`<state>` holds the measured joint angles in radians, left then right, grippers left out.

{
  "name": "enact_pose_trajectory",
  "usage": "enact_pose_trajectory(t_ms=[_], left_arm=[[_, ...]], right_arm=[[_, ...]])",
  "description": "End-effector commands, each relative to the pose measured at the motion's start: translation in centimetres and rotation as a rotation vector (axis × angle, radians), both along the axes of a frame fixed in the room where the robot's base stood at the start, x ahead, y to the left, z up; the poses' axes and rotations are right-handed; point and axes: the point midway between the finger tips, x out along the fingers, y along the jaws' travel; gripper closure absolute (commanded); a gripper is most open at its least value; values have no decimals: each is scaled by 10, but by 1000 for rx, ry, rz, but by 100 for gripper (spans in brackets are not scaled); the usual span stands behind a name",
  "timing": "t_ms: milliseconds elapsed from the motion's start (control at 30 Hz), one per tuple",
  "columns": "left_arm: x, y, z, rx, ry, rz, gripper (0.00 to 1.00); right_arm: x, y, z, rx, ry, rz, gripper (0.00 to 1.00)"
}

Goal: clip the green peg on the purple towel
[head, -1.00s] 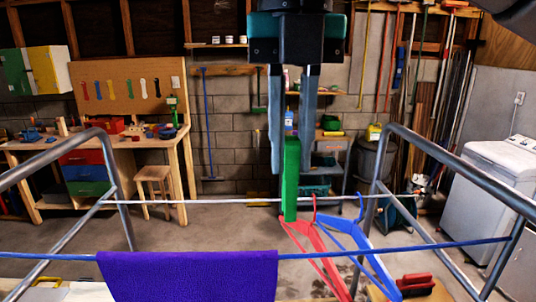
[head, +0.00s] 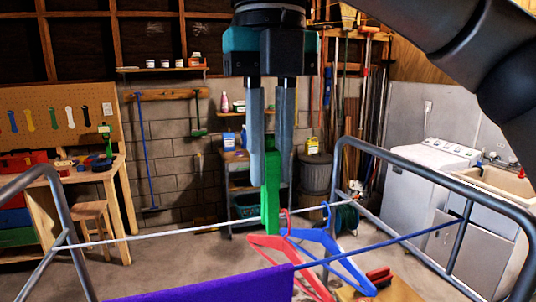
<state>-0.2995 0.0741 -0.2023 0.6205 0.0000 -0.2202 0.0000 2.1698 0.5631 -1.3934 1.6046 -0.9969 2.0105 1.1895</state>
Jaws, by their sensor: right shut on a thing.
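My right gripper (head: 271,165) points down from the top middle of the head view. Its two fingers are shut on the upper part of the green peg (head: 271,200), which hangs upright below them. The purple towel (head: 200,288) hangs over the blue line (head: 385,244) at the bottom of the view, and its lower part is cut off. The peg's lower end appears above the towel's right end in the picture, with a gap between them. The peg crosses in front of the white line (head: 150,237). My left gripper is out of view.
A red hanger (head: 262,241) and a blue hanger (head: 345,270) hang just right of the peg. Grey metal rack rails (head: 70,225) stand at left and right. A workbench, stool and shelf are behind, with a white washer (head: 425,190) at right.

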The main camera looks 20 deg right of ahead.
Motion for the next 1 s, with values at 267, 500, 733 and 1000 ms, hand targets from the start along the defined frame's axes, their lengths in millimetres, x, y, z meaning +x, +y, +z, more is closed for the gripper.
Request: enact_pose_trajectory(t_ms=[267, 500, 733, 1000], left_arm=[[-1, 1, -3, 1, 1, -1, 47], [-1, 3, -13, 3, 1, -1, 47], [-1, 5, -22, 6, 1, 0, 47], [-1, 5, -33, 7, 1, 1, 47]], right_arm=[[0, 0, -5, 0, 0, 0, 100], [0, 0, -17, 0, 0, 0, 100], [0, 0, -29, 0, 0, 0, 100], [0, 0, -42, 1, 0, 0, 100]])
